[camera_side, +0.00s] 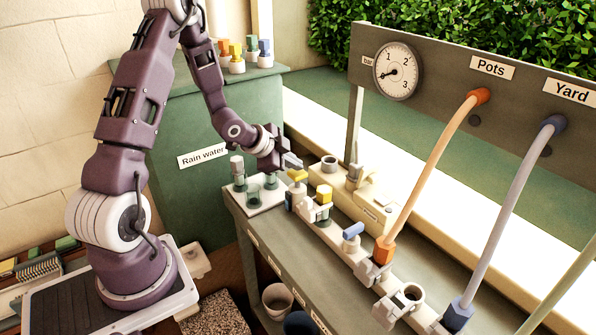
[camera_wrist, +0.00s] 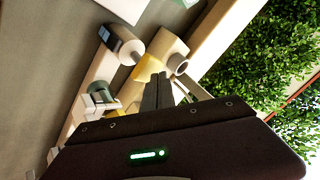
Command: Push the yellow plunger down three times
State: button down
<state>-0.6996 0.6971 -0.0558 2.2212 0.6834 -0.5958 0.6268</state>
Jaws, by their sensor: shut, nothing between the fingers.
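My gripper (camera_side: 292,161) is shut and empty, with its fingertips just above a small yellow-topped piece (camera_side: 297,175) on the bench in the side view. Whether they touch it I cannot tell. A second yellow-capped fitting (camera_side: 324,194) stands to the right, on the pale pipe row. Which of the two is the plunger is not clear from the frames. In the wrist view my closed fingers (camera_wrist: 158,88) point at a cream-yellow body (camera_wrist: 140,82) with round fittings; no separate plunger top is clear there, and the fingers hide part of it.
A cream block with a round port (camera_side: 330,163) stands behind. A white tray with green cups (camera_side: 262,198) lies left. An orange hose (camera_side: 432,170) and a grey hose (camera_side: 512,200) rise to the panel, whose gauge (camera_side: 397,71) shows a needle at the lower left.

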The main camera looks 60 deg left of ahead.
aim_at(294, 174)
jog(key=shift+r, duration=0.15)
jog(key=shift+r, duration=3)
notch_tip(294, 174, down, 6)
dwell(0.9)
dwell(1.8)
